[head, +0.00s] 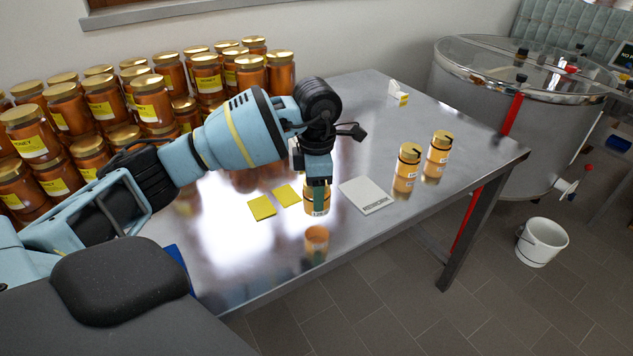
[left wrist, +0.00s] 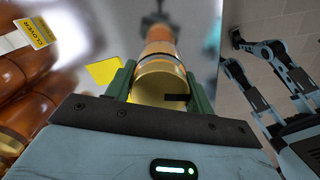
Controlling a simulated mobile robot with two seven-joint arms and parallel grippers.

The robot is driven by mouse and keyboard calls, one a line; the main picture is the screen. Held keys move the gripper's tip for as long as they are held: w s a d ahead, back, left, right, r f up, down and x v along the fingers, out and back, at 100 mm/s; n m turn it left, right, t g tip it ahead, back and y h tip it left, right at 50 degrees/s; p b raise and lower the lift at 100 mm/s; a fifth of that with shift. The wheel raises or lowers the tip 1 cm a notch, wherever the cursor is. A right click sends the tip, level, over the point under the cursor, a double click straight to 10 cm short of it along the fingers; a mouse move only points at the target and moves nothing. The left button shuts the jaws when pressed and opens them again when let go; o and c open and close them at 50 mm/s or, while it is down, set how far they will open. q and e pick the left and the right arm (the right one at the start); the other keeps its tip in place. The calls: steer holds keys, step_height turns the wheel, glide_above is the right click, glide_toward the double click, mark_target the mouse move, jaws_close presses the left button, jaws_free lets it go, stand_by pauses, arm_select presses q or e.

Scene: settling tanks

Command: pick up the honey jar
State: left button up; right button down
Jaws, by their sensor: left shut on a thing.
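In the left wrist view, the jar's gold lid (left wrist: 158,86) sits between the green fingers (left wrist: 160,90). The fingers hide part of the jar. Parts of my other arm show at the right of the left wrist view, where its jaws cannot be made out.
The steel table (head: 370,105) holds rows of honey jars (head: 100,105) at the left. Yellow pads (head: 262,208) and a white flat scale-like plate (head: 367,195) flank the held jar. Two small jars (head: 407,167) stand to the right. A steel tank (head: 480,110) and white bucket (head: 541,242) stand beyond.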

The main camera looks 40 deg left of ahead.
arm_select(q)
steer(key=s+d+r, duration=0.1)
steer(key=s+d, duration=0.6)
steer(key=s, duration=0.2)
steer(key=shift+s, duration=0.25)
arm_select(e)
steer(key=shift+s+f, duration=0.15)
arm_select(q)
steer(key=shift+r, duration=0.1)
